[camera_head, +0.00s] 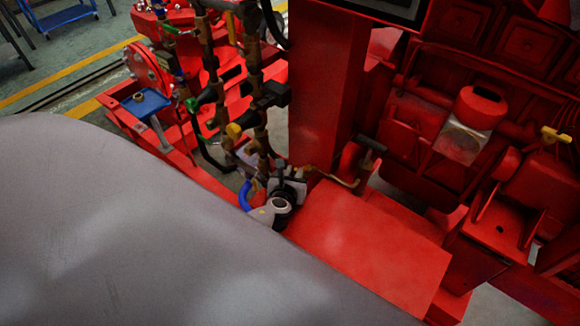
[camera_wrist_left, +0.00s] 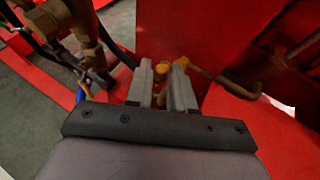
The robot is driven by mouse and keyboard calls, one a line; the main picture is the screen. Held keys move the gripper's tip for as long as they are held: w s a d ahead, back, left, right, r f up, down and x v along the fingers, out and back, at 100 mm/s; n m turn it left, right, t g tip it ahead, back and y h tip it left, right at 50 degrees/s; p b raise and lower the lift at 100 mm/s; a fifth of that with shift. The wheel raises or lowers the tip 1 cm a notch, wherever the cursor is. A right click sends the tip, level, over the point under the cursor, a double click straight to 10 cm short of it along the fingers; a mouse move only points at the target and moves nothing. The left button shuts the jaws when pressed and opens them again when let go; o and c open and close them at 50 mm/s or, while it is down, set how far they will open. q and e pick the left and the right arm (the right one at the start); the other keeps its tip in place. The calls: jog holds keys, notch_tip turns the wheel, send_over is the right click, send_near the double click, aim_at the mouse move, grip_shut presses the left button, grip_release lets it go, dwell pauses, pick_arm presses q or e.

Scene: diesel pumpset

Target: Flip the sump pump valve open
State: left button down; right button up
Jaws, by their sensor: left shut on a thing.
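My left gripper (camera_head: 284,176) reaches down beside the red upright, at the end of my large grey arm. In the left wrist view its two grey fingers (camera_wrist_left: 161,78) are shut on a small yellow-and-brass part (camera_wrist_left: 162,70), which looks like the sump pump valve's handle. The fingers hide much of this part, so its exact angle cannot be told. A brass pipe (camera_wrist_left: 212,78) runs from beside the fingertips to the right; it also shows in the head view (camera_head: 345,183). My right gripper is out of view.
A red upright (camera_head: 325,90) stands just behind the gripper, and a red box-shaped cover (camera_head: 365,240) lies to its right. Brass piping with dark valves (camera_head: 255,95) rises close on the left. Red engine parts (camera_head: 430,120) fill the right side.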

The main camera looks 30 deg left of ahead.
pick_arm(q)
jog(key=shift+w+d+r+n+g+y+b, duration=0.1)
jog(key=shift+d+n+g+y+b, duration=0.1)
jog(key=shift+d+n+g+y, duration=0.35)
jog(key=shift+d+f+n+g+y+b, duration=0.1)
jog(key=shift+d+n+g+y+b, duration=0.15)
jog(key=shift+n+y, duration=0.55)
jog(key=shift+w+d+r+n+g+y+b, duration=0.1)
jog(key=shift+d+n+g+y+b, duration=0.2)
jog(key=shift+n+y, duration=0.35)
jog(key=shift+d, duration=0.1)
jog(key=c, duration=1.1)
grip_release()
jog(key=shift+s, duration=0.1)
jog(key=p+v, duration=0.3)
jog(key=v, duration=0.4)
jog(key=shift+d, duration=0.1)
